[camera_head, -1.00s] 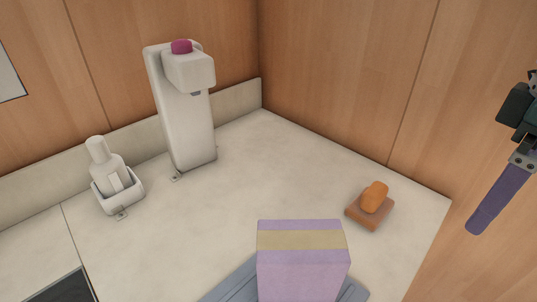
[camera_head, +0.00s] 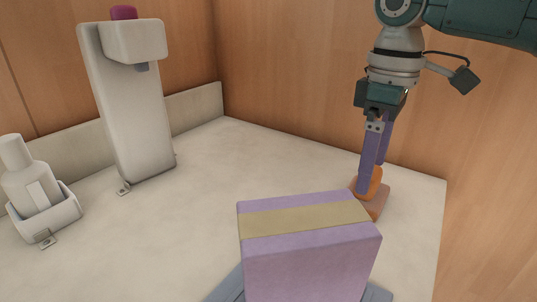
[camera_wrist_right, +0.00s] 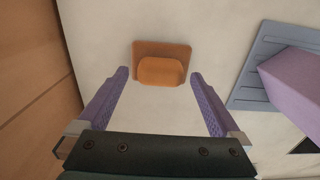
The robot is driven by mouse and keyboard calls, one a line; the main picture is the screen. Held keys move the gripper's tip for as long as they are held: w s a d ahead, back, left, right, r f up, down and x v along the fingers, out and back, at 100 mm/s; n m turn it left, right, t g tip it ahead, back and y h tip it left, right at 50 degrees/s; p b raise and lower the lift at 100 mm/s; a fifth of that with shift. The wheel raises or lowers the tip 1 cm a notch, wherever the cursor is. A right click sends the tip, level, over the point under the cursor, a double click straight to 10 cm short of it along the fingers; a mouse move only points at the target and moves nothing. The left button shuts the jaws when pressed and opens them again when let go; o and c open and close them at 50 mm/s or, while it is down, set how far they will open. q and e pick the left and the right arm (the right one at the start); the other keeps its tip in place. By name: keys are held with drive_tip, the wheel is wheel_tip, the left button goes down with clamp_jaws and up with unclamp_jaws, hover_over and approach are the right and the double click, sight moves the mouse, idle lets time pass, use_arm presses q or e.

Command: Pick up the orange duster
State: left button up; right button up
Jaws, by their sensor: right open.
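The orange duster (camera_head: 375,184) has a rounded orange handle on a flat brown-orange base and sits on the counter near its right edge. In the right wrist view the duster (camera_wrist_right: 161,70) lies ahead, centred between the fingertips and slightly beyond them. My right gripper (camera_head: 372,180) comes down over it in the head view, its purple fingers partly hiding the handle. In the wrist view the right gripper (camera_wrist_right: 158,80) is open with nothing between its fingers; whether a finger touches the duster is unclear. My left gripper is not seen.
A purple box with a tan band (camera_head: 310,250) stands on a blue-grey slatted mat (camera_head: 232,287) left of the duster. A white dispenser (camera_head: 135,110) and a bottle in a holder (camera_head: 42,215) are further left. A wooden wall rises behind the pale counter (camera_head: 225,165).

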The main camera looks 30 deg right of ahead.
sight(374, 202)
wheel_tip(374, 202, down, 2)
drive_tip(key=shift+f, duration=0.25)
